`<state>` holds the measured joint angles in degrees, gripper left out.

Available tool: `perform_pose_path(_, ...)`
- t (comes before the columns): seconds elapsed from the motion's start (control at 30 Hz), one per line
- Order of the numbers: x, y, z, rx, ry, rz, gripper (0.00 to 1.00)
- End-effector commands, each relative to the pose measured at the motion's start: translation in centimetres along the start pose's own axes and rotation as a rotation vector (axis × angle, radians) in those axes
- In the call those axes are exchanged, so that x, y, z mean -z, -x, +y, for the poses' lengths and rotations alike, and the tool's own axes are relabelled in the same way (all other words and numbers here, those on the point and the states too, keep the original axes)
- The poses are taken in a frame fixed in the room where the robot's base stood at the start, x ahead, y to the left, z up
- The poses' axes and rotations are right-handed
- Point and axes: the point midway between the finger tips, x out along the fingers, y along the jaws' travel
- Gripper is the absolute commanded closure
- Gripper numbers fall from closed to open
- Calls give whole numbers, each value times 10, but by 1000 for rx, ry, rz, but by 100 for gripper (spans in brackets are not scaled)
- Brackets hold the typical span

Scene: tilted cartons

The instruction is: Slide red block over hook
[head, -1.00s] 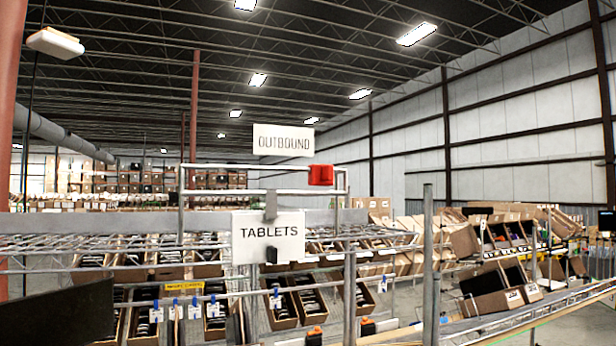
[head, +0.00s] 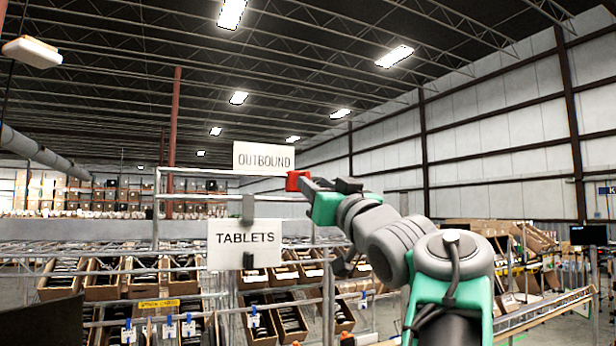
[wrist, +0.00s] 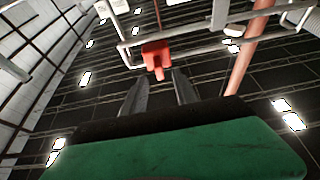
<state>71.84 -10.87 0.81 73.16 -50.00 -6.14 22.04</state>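The red block (head: 297,181) is at the right end of the upper metal rail (head: 205,172), just below the OUTBOUND sign. My gripper (head: 318,184) reaches in from the right, with its fingers close to the block. In the wrist view the red block (wrist: 156,52) is ahead of the fingertips, with a narrow red part pointing towards me. My gripper (wrist: 160,80) is open, its two dark fingers apart with nothing visibly clamped between them. A grey pipe (wrist: 200,46) runs beside the block there. I cannot make out a separate hook.
The OUTBOUND sign (head: 263,159) is close above the block. The TABLETS sign (head: 244,244) hangs lower on the rack. Cartons (head: 105,282) stand tilted on the shelves below. A dark panel (head: 40,322) is at the lower left.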

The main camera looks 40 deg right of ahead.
Motion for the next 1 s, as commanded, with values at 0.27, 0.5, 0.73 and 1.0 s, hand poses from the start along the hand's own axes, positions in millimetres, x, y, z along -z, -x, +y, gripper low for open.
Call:
perform_pose_path(0.27,1,-42,0,-1,-1,-2,65)
perform_pose_path(0.5,-1,-44,0,-3,1,-2,65)
perform_pose_path(0.73,-1,-43,0,-3,1,-2,83)
perform_pose_path(1.0,-1,-43,0,-3,1,-2,100)
